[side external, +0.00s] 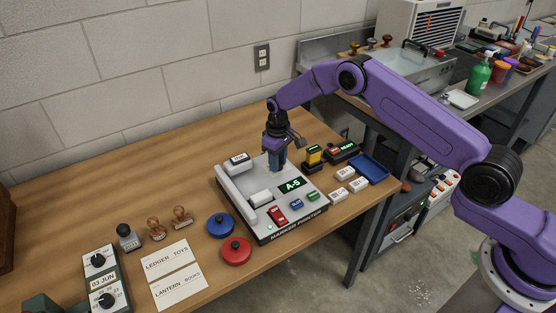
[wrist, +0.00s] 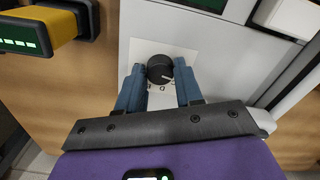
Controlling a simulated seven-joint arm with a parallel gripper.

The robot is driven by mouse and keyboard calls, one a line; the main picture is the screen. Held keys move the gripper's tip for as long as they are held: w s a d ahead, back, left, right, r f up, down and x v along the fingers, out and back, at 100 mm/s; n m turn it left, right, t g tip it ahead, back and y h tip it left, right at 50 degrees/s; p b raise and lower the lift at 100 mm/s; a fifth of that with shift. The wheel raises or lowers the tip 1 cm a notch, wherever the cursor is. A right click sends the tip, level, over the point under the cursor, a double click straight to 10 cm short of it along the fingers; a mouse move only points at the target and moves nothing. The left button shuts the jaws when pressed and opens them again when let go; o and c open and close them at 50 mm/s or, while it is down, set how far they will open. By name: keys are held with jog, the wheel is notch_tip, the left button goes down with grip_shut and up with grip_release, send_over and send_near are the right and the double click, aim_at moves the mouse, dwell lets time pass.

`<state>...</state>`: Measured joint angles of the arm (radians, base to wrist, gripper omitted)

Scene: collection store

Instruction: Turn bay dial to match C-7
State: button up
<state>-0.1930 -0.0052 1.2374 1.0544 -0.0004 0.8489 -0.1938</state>
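The marker printer (side external: 262,218) is a grey machine on the wooden table, and its green-lit display (side external: 292,185) reads A-5. My gripper (side external: 277,167) points down over the back of the printer. In the wrist view, a round black dial (wrist: 160,68) with a pale pointer mark sits on a white plate (wrist: 137,48), with letters partly visible beneath it; one looks like D. The blue fingers of my gripper (wrist: 160,74) lie on both sides of the dial and appear to touch it. The fingers hide much of the plate. In the side view the dial is hidden.
A yellow-and-black device (side external: 314,156) stands close right of my gripper. White blocks (side external: 345,173) and a blue tray (side external: 370,167) lie right of the printer. Red (side external: 236,250) and blue (side external: 220,225) round pads, stamps (side external: 156,228) and cards (side external: 167,258) lie to the left.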

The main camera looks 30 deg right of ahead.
jog(key=c, duration=0.5)
jog(key=shift+m, duration=3.2)
jog(key=o, duration=1.1)
jog(key=shift+c, duration=0.2)
notch_tip(320, 180, up, 18)
jog(key=shift+f, duration=0.25)
